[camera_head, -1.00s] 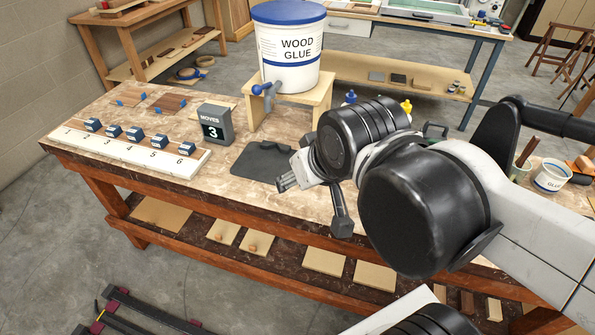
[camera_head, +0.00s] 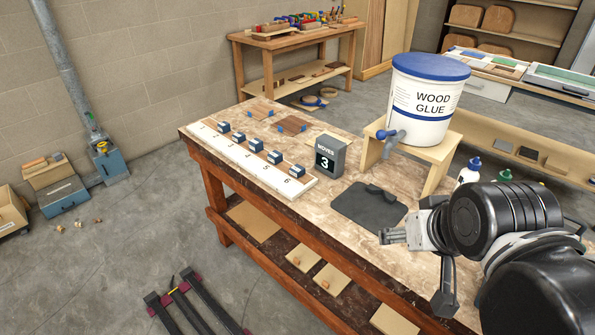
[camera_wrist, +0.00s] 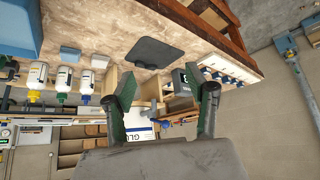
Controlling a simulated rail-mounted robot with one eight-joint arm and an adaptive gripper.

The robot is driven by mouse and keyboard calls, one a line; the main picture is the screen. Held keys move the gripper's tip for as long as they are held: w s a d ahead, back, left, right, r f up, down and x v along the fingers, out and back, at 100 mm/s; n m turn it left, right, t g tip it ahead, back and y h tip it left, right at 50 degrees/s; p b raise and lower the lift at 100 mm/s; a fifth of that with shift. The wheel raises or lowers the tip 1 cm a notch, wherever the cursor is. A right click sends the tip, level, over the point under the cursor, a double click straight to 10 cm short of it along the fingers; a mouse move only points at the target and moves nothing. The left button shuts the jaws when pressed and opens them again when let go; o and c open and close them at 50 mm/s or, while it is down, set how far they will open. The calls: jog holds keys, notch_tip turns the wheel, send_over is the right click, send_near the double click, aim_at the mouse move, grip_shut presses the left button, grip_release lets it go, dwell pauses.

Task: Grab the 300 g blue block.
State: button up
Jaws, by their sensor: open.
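Several small dark blue blocks (camera_head: 256,145) with pale labels stand in a row on a white numbered strip (camera_head: 240,158) along the bench's left edge. Their labels are too small to read, so I cannot tell which is 300 g. The one nearest the front (camera_head: 297,171) stands near number 6. My gripper (camera_head: 385,237) is open and empty, over the bench by the dark mat, to the right of the strip and apart from the blocks. In the wrist view its spread fingers (camera_wrist: 166,92) show nothing between them at the tips, and the block row (camera_wrist: 222,77) lies to their upper right.
A grey "MOVES 3" box (camera_head: 329,156) stands between the strip and the dark mat (camera_head: 369,208). A wood glue bucket (camera_head: 425,100) sits on a wooden stand (camera_head: 440,152) behind. Brown wood pieces (camera_head: 292,125) lie behind the blocks. Bottles (camera_head: 468,172) stand at right.

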jog(key=shift+o, duration=0.4)
dwell(0.3)
jog(key=w+a+r+n+g, duration=0.2)
jog(key=w+r, duration=0.5)
jog(key=w, duration=0.4)
jog(key=n+g+p, duration=0.2)
jog(key=n+g, duration=0.3)
jog(key=n, duration=0.2)
send_over(297, 168)
notch_tip(297, 168, down, 13)
notch_tip(297, 168, down, 13)
jog(key=shift+b, duration=0.35)
grip_shut()
